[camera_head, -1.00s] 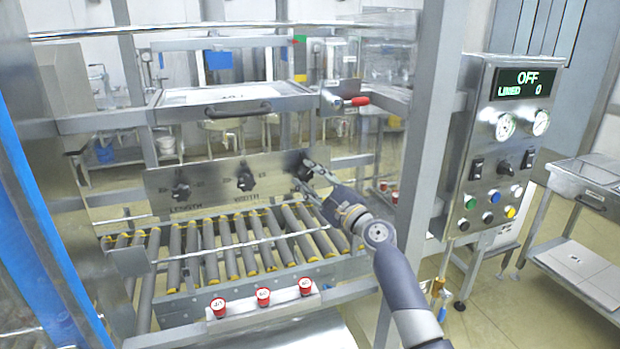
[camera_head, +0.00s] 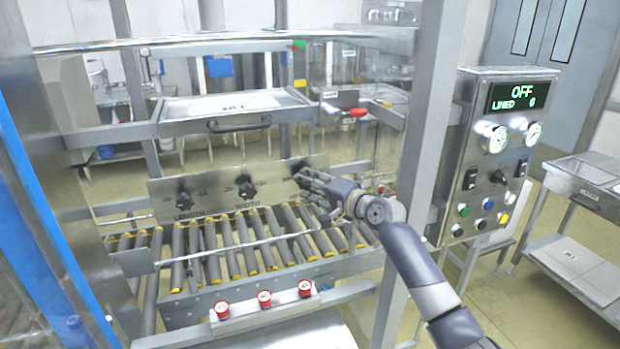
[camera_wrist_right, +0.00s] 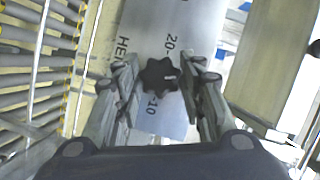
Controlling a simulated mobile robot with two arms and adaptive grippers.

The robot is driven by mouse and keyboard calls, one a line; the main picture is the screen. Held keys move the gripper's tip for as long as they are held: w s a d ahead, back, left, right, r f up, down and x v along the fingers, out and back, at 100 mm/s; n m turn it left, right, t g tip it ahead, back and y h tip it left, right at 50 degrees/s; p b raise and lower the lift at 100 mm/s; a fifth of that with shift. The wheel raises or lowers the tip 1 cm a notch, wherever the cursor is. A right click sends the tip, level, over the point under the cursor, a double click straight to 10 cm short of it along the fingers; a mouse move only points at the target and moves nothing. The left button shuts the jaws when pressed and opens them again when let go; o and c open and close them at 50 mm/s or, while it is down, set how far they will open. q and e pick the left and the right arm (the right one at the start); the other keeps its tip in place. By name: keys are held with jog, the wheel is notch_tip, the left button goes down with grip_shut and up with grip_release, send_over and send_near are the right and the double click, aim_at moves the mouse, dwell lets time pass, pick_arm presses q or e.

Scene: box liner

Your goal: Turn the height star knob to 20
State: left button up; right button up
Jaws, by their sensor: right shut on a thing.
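The black height star knob (camera_wrist_right: 159,75) sits on the metal plate between the fingers of my right gripper (camera_wrist_right: 158,78) in the right wrist view. The gripper is shut on it. A small white mark shows on the knob's right side. The printed 20 is above the knob and the 10 below it; the exact setting cannot be told. In the head view my right gripper (camera_head: 312,182) reaches the right end of the plate, where the height knob (camera_head: 300,166) is partly hidden by the fingers. My left gripper is not in view.
The width knob (camera_head: 245,186) and length knob (camera_head: 183,193) are on the same plate, to the left. A roller bed (camera_head: 230,240) lies below, with red buttons (camera_head: 264,298) in front.

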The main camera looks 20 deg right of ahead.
jog(key=shift+a+n+g+h+p, duration=0.1)
jog(key=shift+n+g+h+p, duration=0.2)
jog(key=shift+n+h+p, duration=1.05)
jog(key=shift+a+n+g+h+p, duration=0.1)
jog(key=shift+n+g+h+p, duration=0.4)
jog(key=shift+n+p, duration=1.5)
jog(key=shift+a+n+g+h+p, duration=0.1)
jog(key=shift+n+h+p, duration=1.05)
jog(key=shift+n+p, duration=0.55)
jog(key=o, duration=1)
jog(key=shift+o, duration=0.2)
